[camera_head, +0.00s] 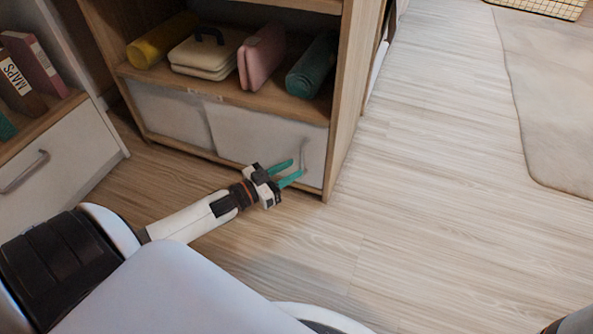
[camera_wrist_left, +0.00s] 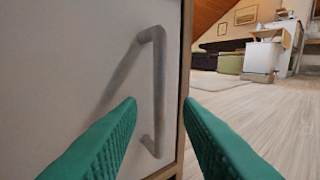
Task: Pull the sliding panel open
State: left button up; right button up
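The sliding panel (camera_head: 250,135) is a pale panel low in the wooden cabinet, right of a second pale panel (camera_head: 172,113). Its grey bar handle (camera_head: 304,155) stands upright near the panel's right edge. In the left wrist view the handle (camera_wrist_left: 159,90) shows ahead, left of centre, between the fingers and beyond their tips. My left gripper (camera_head: 296,169) has green fingers spread apart and empty, close in front of the handle. It also shows in the left wrist view (camera_wrist_left: 160,103). My right gripper is not in view.
The cabinet shelf (camera_head: 235,92) above holds a yellow roll (camera_head: 160,42), a cream case (camera_head: 207,52), a pink item (camera_head: 262,54) and a teal roll (camera_head: 313,65). A white drawer unit (camera_head: 60,150) stands at left. Floor to the right (camera_head: 440,180) is clear, with a rug (camera_head: 555,90) beyond.

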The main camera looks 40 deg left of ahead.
pick_arm(q)
jog(key=shift+b+x, duration=0.45)
jog(key=shift+x, duration=0.95)
jog(key=shift+c, duration=0.5)
grip_shut()
